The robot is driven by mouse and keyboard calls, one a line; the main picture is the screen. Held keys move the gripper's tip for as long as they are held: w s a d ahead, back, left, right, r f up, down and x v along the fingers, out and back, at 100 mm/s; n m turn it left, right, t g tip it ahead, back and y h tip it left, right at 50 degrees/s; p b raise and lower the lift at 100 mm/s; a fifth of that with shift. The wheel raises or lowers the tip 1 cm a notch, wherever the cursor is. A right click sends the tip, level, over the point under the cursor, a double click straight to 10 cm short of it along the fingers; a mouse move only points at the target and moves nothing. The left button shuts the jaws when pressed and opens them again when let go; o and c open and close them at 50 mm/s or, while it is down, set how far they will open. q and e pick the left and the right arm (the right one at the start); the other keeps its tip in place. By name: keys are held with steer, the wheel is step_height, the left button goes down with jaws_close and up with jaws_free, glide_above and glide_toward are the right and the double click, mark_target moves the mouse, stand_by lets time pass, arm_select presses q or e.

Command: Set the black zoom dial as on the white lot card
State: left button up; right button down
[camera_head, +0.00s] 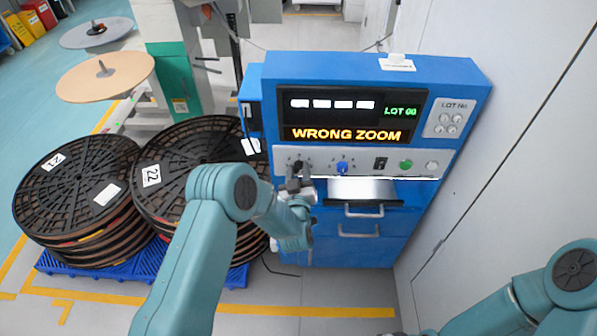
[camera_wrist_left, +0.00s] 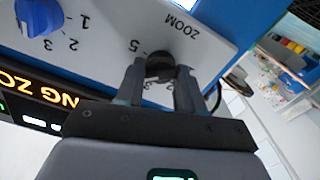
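The black zoom dial (camera_head: 297,165) is at the left end of the grey control strip on the blue machine. In the left wrist view the dial (camera_wrist_left: 160,65) shows beside the word ZOOM and printed numbers; its pointer setting is hidden. My left gripper (camera_head: 296,181) is at the dial, with its fingers (camera_wrist_left: 159,84) on either side and seemingly touching it. A white card (camera_head: 397,63), likely the lot card, lies on top of the machine; its text is too small to read. The display (camera_head: 347,134) reads WRONG ZOOM. My right gripper is out of view.
A blue dial (camera_head: 342,167) and a green button (camera_head: 405,164) are farther right on the strip. A shelf and drawer handles (camera_head: 358,232) are below. Stacked black reels (camera_head: 75,185) stand on blue pallets at left. A pale wall cabinet (camera_head: 520,150) closes the right side.

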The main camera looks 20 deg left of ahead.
arm_select(q)
steer(key=shift+f+m+b, duration=0.2)
steer(key=shift+m+b, duration=0.3)
steer(key=shift+b, duration=0.2)
steer(key=m+b, duration=0.4)
steer(key=shift+d, duration=0.1)
steer(key=shift+m+b, duration=1.15)
steer(key=shift+m, duration=0.05)
steer(key=shift+r+m+b, duration=0.1)
steer(key=shift+m+b, duration=0.65)
steer(key=shift+m, duration=0.45)
steer(key=o, duration=1)
steer(key=shift+d, duration=0.1)
steer(key=b+v, duration=0.1)
steer(key=v, duration=1.5)
steer(key=shift+b, duration=0.4)
